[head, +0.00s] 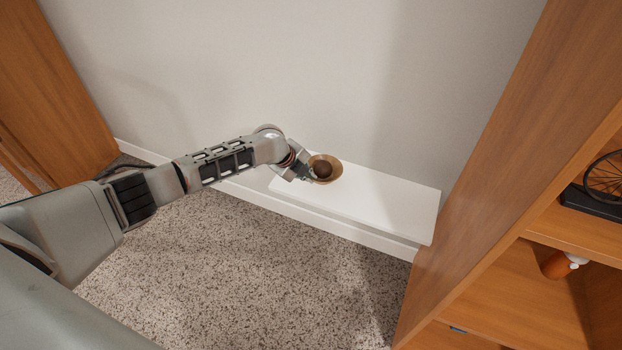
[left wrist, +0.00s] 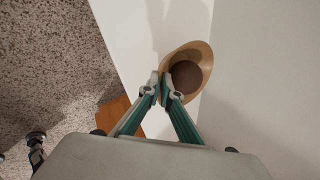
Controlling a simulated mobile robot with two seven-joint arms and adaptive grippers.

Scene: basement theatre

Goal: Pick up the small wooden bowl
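The small wooden bowl (head: 337,163) is light tan with a dark brown round centre. It is at the left end of the white shelf, near the wall; I cannot tell whether it touches the shelf. My left gripper (head: 304,174) reaches it from the left. In the left wrist view, the bowl (left wrist: 203,57) appears just beyond the fingertips. The two fingers of my left gripper (left wrist: 162,88) come together at the bowl's near rim and look closed on it. The fingers hide part of that rim. My right gripper is not in view.
The narrow white shelf (head: 385,205) is bare right of the bowl. A plain wall (head: 270,70) stands behind it. A wooden shelving unit (head: 500,190) rises at the right, holding a dark wheeled object and an orange item (head: 557,265). Speckled carpet (head: 250,270) is clear below.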

